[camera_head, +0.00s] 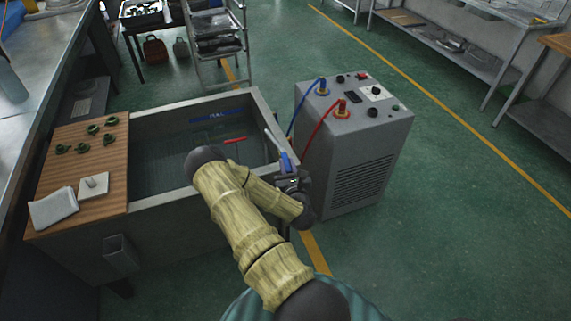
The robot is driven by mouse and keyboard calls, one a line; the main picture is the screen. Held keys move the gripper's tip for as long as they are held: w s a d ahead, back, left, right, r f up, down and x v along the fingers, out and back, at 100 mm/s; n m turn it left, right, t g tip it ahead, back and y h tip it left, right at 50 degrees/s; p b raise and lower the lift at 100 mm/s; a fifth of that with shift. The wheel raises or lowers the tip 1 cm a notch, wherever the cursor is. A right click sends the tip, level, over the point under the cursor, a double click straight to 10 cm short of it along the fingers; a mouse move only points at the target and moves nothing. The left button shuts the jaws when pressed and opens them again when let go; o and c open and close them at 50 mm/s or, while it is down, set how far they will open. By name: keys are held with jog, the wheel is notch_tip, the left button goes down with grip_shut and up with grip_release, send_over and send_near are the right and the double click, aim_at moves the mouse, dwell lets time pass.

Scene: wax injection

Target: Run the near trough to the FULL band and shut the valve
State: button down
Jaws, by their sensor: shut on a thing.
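The near trough (195,104) is a grey metal tank with dark, clear-looking liquid low inside it. A blue band (217,116) with partly legible lettering marks its far inner wall, above the liquid. A short red bar (235,140) shows inside the trough, near the right. A blue valve handle (286,163) stands at the trough's right edge, beside a pale pipe (272,142). My gripper (288,182) is at this handle and appears shut on it. My arm hides the trough's front right corner and part of the valve. I cannot read the FULL band.
A grey wheeled unit (355,140) with red and blue hoses stands close right of the trough. A wooden board (60,165) on the left holds several green pieces, a white block and a folded cloth. A rack (215,45) stands behind. Open green floor lies right.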

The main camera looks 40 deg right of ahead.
jog(key=shift+w+r, duration=0.15)
jog(key=shift+r, duration=0.05)
jog(key=c, duration=1.3)
grip_release()
jog(key=shift+f, duration=0.1)
jog(key=shift+s+a+f, duration=0.1)
jog(key=shift+s, duration=0.2)
jog(key=shift+v, duration=5.75)
